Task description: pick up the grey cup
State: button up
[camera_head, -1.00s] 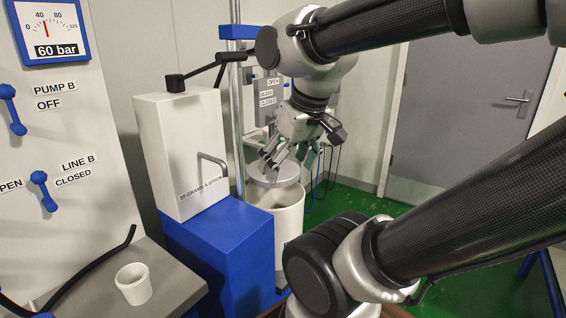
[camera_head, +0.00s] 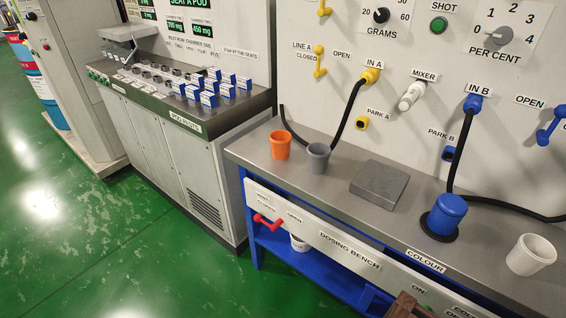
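The grey cup (camera_head: 317,158) stands upright on the dosing bench (camera_head: 245,152), near its left end. An orange cup (camera_head: 280,145) stands close beside it on the left. The black hose from the IN A port hangs down just behind the two cups.
A flat grey block (camera_head: 379,185) lies right of the grey cup. A blue lidded pot (camera_head: 446,214) and a white cup (camera_head: 531,254) stand farther right. A red handle (camera_head: 267,222) sticks out from the bench front. Green floor is open at the left.

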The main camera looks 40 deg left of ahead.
aim_at(318, 159)
jog(key=u, duration=1.5)
